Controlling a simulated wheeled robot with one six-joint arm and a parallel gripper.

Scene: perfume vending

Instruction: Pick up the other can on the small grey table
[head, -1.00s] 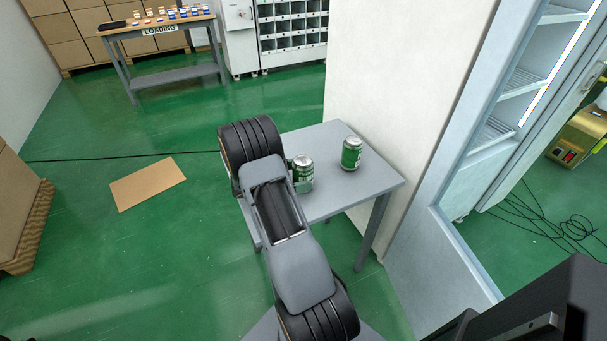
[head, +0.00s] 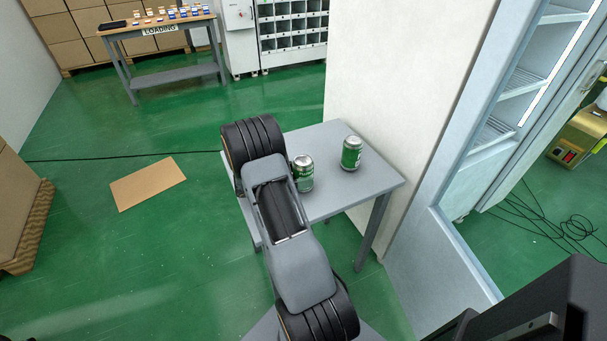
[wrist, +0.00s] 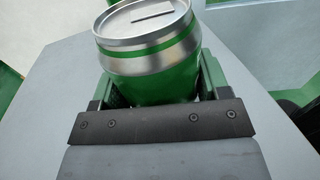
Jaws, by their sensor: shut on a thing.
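Two green and silver cans are at the small grey table (head: 345,193). The nearer can (head: 303,172) stands upright just right of my arm's end. The other can (head: 351,153) stands upright farther right, apart from it and with nothing touching it. In the wrist view the held can (wrist: 150,45) sits between the two fingers, its silver lid toward the camera. My gripper (wrist: 157,88) is shut on this nearer can, around its body. In the head view my arm hides most of the gripper. I cannot tell whether the can's base touches the tabletop.
A white wall (head: 385,90) rises right behind the table, with an open white cabinet (head: 465,175) to the right. A flat cardboard sheet (head: 148,184) lies on the green floor at left. A loading table (head: 165,75) stands far back. The left floor is mostly clear.

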